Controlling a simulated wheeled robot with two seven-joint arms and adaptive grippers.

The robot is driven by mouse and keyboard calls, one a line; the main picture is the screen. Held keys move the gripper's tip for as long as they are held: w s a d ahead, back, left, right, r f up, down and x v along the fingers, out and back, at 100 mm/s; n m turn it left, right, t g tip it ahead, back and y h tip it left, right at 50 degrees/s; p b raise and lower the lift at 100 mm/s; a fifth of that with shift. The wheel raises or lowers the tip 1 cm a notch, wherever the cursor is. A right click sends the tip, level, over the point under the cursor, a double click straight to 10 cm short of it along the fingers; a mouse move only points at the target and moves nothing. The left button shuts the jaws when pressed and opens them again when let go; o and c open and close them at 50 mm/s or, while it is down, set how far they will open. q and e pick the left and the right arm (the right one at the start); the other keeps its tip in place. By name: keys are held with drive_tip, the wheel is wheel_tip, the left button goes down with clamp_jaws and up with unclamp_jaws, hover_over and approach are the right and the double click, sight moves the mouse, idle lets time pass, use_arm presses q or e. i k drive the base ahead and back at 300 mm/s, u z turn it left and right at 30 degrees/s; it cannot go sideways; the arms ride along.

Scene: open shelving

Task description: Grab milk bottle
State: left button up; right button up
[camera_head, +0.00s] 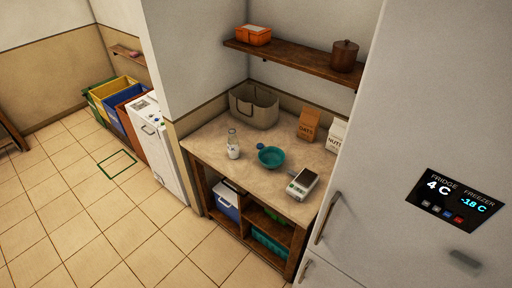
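A milk bottle (233,145), clear at the top and white lower down, stands upright on the left part of the counter (213,146). It stands to the left of a teal bowl (271,157), with a small blue item between them at the bowl's rim. Nothing touches the bottle from above. Neither of my grippers shows in the head view.
A grey bin (254,106), oats bag (309,125), nuts bag (337,134) and scale (302,183) share the counter. A wall shelf (290,61) hangs above. The fridge (385,150) stands at right.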

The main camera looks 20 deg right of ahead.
sight(233, 144)
drive_tip(key=z, duration=1.5)
drive_tip(key=i, duration=1)
drive_tip(key=u, duration=0.05)
